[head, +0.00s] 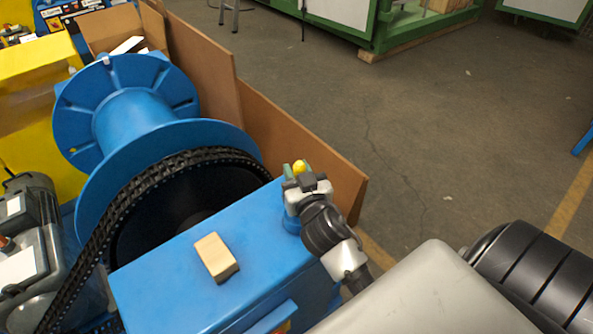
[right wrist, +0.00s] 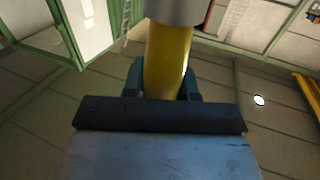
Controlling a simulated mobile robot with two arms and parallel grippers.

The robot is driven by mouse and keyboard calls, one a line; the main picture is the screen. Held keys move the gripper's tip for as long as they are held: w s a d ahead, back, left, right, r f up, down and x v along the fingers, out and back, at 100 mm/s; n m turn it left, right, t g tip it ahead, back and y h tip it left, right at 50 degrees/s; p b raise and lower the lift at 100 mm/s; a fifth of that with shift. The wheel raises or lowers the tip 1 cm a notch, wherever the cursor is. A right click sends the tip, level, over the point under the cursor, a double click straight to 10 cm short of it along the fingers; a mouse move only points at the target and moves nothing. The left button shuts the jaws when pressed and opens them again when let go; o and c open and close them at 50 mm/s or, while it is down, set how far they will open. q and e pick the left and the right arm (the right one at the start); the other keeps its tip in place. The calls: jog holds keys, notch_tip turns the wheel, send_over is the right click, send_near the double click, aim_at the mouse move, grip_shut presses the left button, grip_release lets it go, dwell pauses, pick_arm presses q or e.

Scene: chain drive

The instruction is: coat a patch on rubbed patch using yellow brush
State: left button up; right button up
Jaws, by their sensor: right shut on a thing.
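My right gripper (head: 299,170) is above the far right corner of the blue housing (head: 175,290). It is shut on the yellow brush (head: 300,166), of which only a small yellow end shows between the fingertips in the head view. In the right wrist view the brush's yellow handle (right wrist: 167,62) stands between the fingers of the gripper (right wrist: 163,82), with a grey part at the top edge of the picture. The bristles are not visible. I cannot make out a rubbed patch in either view. My left gripper is not in view.
A wooden block (head: 217,258) lies on the housing top. A small blue round thing (head: 290,224) is just below the right gripper. A black chain (head: 150,187) runs around the wheel beside the large blue drum (head: 130,110). Brown boards (head: 300,140) stand behind; open floor lies right.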

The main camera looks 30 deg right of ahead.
aim_at(299, 166)
jog(key=shift+f+b, duration=0.4)
jog(key=shift+f, duration=0.2)
dwell(1.1)
notch_tip(299, 166, up, 7)
jog(key=p, duration=0.6)
jog(key=shift+p, duration=0.4)
